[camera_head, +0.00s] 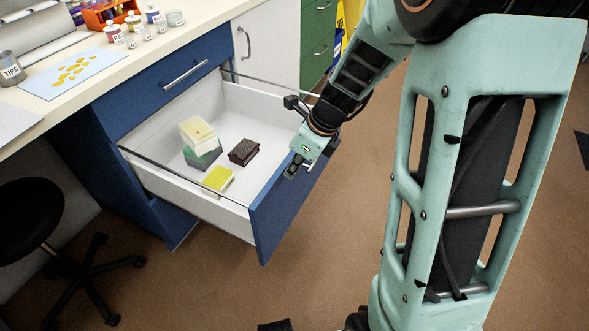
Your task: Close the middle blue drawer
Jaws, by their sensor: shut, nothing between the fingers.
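The middle blue drawer (284,212) is pulled far out of the blue cabinet, and its white inside shows. Several small boxes lie in it: a pale cream box stacked on a grey-green one, a dark maroon box (243,152) and a yellow box (217,178). My gripper (291,172) is shut and empty, pointing down at the top edge of the drawer front, near its middle. I cannot tell whether it touches the front. The drawer's handle is hidden on the outer face.
A closed blue drawer with a metal handle (185,74) sits above, under the cream bench top (120,75). A black stool (30,220) stands at the lower left. White and green cabinets stand behind. Brown floor is clear in front of the drawer.

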